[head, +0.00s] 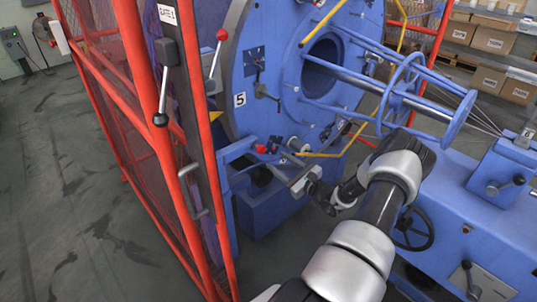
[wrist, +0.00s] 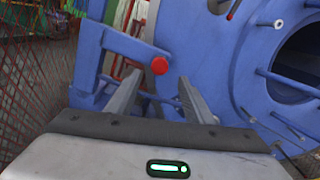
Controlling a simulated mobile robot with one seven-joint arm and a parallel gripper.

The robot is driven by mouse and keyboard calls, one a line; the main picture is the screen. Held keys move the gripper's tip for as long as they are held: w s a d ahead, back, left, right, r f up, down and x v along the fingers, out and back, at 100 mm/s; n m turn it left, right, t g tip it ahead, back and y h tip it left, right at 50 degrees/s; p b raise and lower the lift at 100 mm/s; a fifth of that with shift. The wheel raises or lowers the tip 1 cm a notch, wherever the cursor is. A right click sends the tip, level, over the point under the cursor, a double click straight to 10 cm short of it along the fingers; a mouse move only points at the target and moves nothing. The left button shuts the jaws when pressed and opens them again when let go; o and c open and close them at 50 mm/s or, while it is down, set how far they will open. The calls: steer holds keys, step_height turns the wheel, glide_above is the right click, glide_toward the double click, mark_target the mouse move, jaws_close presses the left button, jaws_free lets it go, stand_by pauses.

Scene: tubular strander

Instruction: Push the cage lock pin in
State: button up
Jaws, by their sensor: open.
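A red round knob (wrist: 160,65), which looks like the end of the cage lock pin, shows in the wrist view in front of a blue bracket (wrist: 98,60). In the head view a red knob (head: 261,149) sits low beside the blue disc marked 5 (head: 240,99). The pin's shaft and how deep it sits cannot be made out. My gripper (head: 286,163) is open and empty. In the wrist view its two fingers (wrist: 158,84) point toward the knob, which appears between and just beyond their tips. I see no clear contact.
A red mesh gate (head: 115,95) with a black-knobbed handle (head: 162,100) stands to the left. A red-knobbed lever (head: 216,52) rises beside the disc. The blue cage with rods (head: 405,85) and the machine bed (head: 475,225) lie right. Open floor (head: 75,200) is left.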

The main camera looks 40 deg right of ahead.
steer(key=s, duration=0.6)
steer(key=shift+s+d, duration=0.25)
steer(key=shift+s, duration=0.15)
